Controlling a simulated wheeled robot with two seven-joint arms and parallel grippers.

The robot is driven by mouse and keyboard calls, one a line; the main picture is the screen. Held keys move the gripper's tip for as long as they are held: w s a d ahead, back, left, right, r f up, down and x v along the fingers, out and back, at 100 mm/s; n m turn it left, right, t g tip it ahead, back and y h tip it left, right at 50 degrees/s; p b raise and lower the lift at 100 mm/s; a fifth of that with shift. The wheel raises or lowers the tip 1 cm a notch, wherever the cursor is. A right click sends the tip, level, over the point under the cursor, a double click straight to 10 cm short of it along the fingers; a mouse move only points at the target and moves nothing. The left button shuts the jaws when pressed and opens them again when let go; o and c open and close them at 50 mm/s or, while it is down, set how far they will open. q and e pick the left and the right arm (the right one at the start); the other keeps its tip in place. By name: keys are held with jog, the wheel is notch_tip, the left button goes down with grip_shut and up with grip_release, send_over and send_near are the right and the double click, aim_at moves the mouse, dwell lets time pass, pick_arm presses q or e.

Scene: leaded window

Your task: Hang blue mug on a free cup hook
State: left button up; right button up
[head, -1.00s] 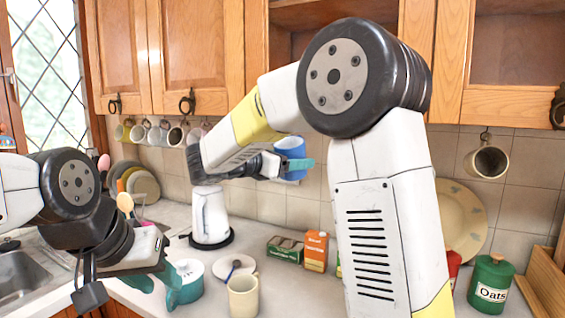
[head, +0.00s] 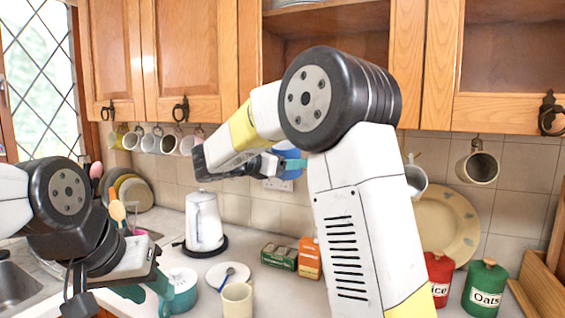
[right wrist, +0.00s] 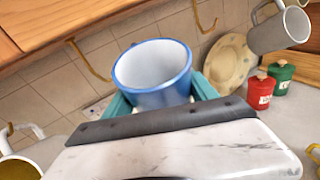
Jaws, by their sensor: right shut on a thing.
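The blue mug (right wrist: 152,72) is held upright in my right gripper (right wrist: 160,95), between its teal fingers, with the white inside facing up. In the head view the mug (head: 289,163) is mostly hidden behind my right arm, in front of the tiled wall below the cabinets. In the right wrist view a bare brass hook (right wrist: 88,60) hangs left of the mug, and another bare hook (right wrist: 205,18) hangs to its upper right. My left gripper (head: 146,287) is low at the left over the counter, its teal fingers apart and empty.
Several mugs (head: 152,142) hang in a row at the left, and a cream mug (head: 478,166) hangs at the right. A white kettle (head: 204,222), a teal pot (head: 180,292), boxes (head: 309,258) and canisters (head: 486,288) stand on the counter. A plate (head: 447,225) leans on the wall.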

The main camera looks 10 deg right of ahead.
jog(key=shift+w+a+f, duration=0.1)
jog(key=shift+w+a, duration=0.4)
jog(key=shift+a, duration=0.25)
jog(key=shift+w+a+f, duration=0.1)
jog(key=shift+w+a, duration=0.4)
jog(key=shift+a, duration=0.2)
jog(key=shift+w+a+f, duration=0.35)
jog(key=shift+a+f, duration=0.2)
jog(key=o, duration=1.8)
